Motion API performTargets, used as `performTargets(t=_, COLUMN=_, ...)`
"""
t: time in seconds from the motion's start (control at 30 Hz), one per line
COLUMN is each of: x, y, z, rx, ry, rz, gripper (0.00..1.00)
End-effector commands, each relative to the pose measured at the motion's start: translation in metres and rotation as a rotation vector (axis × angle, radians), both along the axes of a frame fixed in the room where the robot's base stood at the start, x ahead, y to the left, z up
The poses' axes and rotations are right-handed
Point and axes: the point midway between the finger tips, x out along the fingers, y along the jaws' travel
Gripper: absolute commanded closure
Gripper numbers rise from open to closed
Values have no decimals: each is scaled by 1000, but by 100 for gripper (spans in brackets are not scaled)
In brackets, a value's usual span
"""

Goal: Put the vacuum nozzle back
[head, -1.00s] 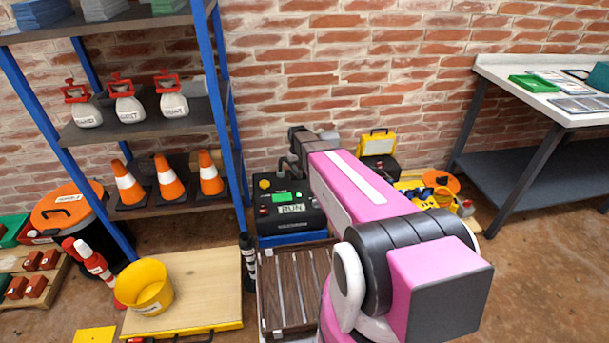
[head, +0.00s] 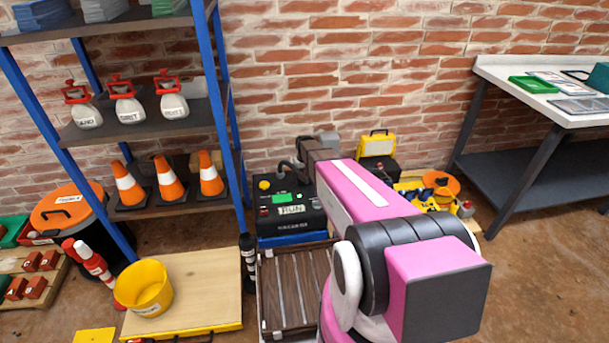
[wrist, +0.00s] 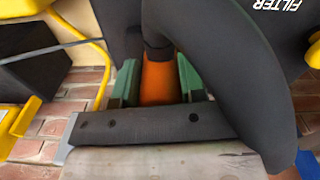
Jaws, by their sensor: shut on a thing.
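In the wrist view, my gripper (wrist: 158,85) has green pads on both sides of an orange grip (wrist: 159,82) and is shut on it. The orange grip appears to be the vacuum nozzle's handle, with a black neck at its top. A thick black hose (wrist: 245,70) curves down on the right beside it. A dark bar (wrist: 150,122) crosses below the pads; I cannot tell whether it belongs to the nozzle. My gripper and the nozzle are not clear there.
A slatted brown tray (head: 295,290) lies in front of the vacuum. A blue-framed shelf (head: 150,130) with cones stands left, a workbench (head: 510,85) right. A yellow bucket (head: 144,288) sits on a wooden board (head: 205,285). Yellow equipment (head: 377,145) stands by the wall.

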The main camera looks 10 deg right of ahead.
Motion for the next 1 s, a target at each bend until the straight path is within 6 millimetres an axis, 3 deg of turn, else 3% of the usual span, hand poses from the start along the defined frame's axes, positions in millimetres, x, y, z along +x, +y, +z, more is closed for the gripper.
performTargets(t=0.13, x=0, y=0, z=-3, rx=0, ry=0, rz=0, gripper=81)
performTargets(t=0.17, x=0, y=0, z=-3, rx=0, ry=0, rz=0, gripper=56)
performTargets(t=0.2, x=0, y=0, z=-3, rx=0, ry=0, rz=0, gripper=43)
performTargets(t=0.23, x=0, y=0, z=-3, rx=0, ry=0, rz=0, gripper=37)
performTargets(t=0.63, x=-1, y=0, z=5, rx=0, ry=0, rz=0, gripper=37)
performTargets(t=1.0, x=-1, y=0, z=73, rx=0, ry=-2, rz=0, gripper=37)
